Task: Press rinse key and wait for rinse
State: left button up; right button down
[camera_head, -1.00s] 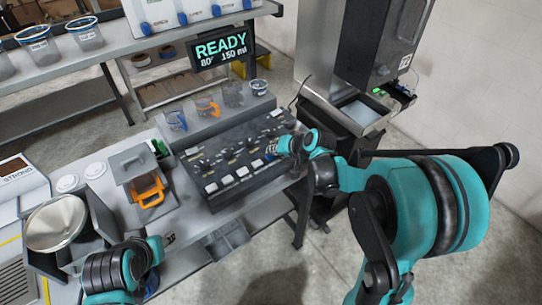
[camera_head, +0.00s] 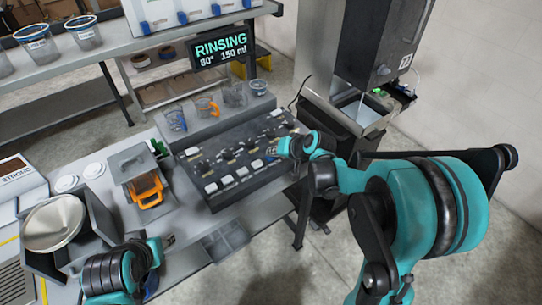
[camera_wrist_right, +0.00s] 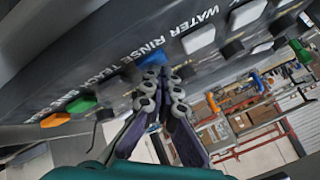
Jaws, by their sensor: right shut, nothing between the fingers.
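The black key panel (camera_head: 235,158) lies on the bench, with rows of pale keys and knobs. The display (camera_head: 222,50) above it reads "RINSING 80° 150 ml". My right gripper (camera_head: 277,157) is shut and empty at the panel's right front edge. In the right wrist view its closed fingertips (camera_wrist_right: 155,76) are at the blue key (camera_wrist_right: 150,61), by the "RINSE" lettering, and partly cover it. I cannot tell whether they touch it. My left gripper (camera_head: 168,241) is over the bench's front edge at lower left; its jaws are too small to read.
The dispenser (camera_head: 375,40) stands at the back right, with a thin pale streak above its tray (camera_head: 362,113). Several cups (camera_head: 207,107) stand behind the panel.

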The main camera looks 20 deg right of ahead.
aim_at(273, 158)
jog(key=shift+r, duration=0.1)
jog(key=shift+r+p, duration=0.7)
jog(key=shift+r, duration=0.1)
notch_tip(273, 158, up, 5)
jog(key=p, duration=0.4)
